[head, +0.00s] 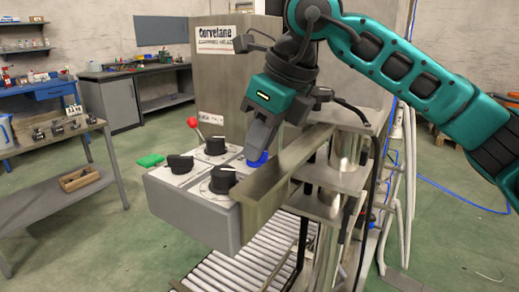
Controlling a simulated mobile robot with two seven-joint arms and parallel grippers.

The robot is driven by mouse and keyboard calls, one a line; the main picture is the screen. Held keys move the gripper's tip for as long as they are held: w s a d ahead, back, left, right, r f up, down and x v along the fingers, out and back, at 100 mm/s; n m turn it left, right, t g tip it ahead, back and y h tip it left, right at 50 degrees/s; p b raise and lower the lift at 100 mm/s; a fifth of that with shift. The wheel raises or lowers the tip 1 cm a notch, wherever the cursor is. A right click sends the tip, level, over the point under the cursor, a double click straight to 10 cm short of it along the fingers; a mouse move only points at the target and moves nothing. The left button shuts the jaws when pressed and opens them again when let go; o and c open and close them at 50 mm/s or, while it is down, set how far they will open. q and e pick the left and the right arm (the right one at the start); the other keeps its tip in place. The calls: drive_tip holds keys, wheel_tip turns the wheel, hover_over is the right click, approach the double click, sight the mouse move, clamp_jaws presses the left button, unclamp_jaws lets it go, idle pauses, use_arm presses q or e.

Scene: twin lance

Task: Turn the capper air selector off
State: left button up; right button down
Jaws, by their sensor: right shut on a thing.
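A grey control box (190,212) carries several black rotary knobs on its light top panel: one at the left (180,163), one at the back (215,146) and one at the front right (222,180). Their labels are too small to read, so I cannot tell which is the capper air selector. My right gripper (258,150) reaches down from above at the box's back right corner. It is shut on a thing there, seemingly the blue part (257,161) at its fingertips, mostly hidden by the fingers. My left gripper is not in view.
A metal beam (285,168) runs close to the right of the box. A roller conveyor (245,262) lies below. A tall steel cabinet (235,75) stands behind.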

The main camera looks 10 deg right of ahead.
drive_tip(key=shift+a+f+m+t+h+b, duration=0.1)
drive_tip(key=shift+m+t+h+b, duration=0.25)
drive_tip(key=shift+m, duration=0.55)
drive_tip(key=shift+m+h+b, duration=0.35)
drive_tip(key=shift+m+b, duration=0.25)
drive_tip(key=shift+m, duration=0.6)
drive_tip(key=shift+s+m+t+h+b, duration=0.1)
drive_tip(key=shift+m+t+h+b, duration=0.2)
drive_tip(key=shift+m, duration=0.4)
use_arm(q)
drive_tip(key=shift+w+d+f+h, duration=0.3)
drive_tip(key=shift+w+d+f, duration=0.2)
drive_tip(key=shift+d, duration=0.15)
use_arm(e)
drive_tip(key=shift+m, duration=0.4)
drive_tip(key=c, duration=1.2)
unclamp_jaws()
drive_tip(key=shift+r, duration=0.25)
